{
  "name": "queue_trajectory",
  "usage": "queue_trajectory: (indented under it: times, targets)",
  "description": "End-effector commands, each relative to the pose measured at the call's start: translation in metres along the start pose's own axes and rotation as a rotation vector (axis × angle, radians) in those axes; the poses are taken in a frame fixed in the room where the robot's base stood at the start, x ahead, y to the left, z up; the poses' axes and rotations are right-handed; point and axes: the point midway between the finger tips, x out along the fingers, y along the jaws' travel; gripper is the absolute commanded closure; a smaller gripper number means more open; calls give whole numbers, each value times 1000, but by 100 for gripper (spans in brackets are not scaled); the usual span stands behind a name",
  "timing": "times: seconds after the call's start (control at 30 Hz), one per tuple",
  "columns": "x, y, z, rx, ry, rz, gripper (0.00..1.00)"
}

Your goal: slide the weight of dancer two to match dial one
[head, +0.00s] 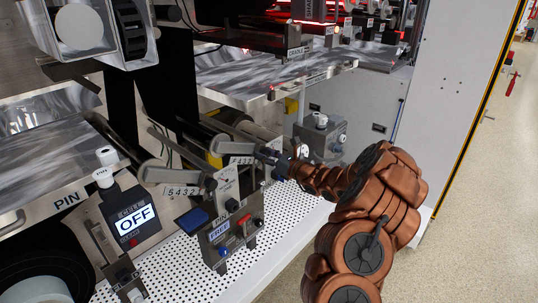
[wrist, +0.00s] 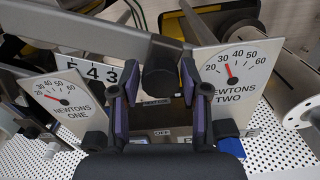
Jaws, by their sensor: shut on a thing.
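My gripper (wrist: 158,88) has its two purple-padded fingers on either side of the black round weight (wrist: 160,68), shut on it. In the head view my gripper (head: 277,163) reaches in from the right at the second dancer. The weight sits on a grey dancer arm (wrist: 90,35) above a numbered scale strip (wrist: 88,70). The dial marked Newtons One (wrist: 58,100) is at left; its red needle points low, near 20. The dial marked Newtons Two (wrist: 232,72) is at right; its red needle points between 30 and 40. The fingers partly hide the strip.
A PIN/FREE switch post (head: 222,235) stands in front of the dancers on a white perforated plate (head: 180,268). A box reading OFF (head: 135,218) is at left. A grey machine wall (head: 458,90) rises at right, with open floor (head: 490,200) beyond.

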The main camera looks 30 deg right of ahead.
Motion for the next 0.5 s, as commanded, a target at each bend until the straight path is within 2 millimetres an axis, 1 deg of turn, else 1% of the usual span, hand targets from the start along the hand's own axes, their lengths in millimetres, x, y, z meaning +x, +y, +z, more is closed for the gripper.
queue_trajectory:
  times: [0.03,0.13,0.17,0.2,0.27,0.3,0.5]
  targets:
    - [-2,-5,2,-3,-3,-12,100]
    - [-2,-6,2,-3,-2,-15,100]
    - [-2,-7,2,-2,-2,-15,53]
    - [-3,-7,2,-2,-2,-16,49]
    - [-3,-7,1,-2,-1,-16,42]
    - [-3,-6,1,-1,-1,-15,41]
    - [-1,-3,0,0,0,-9,41]
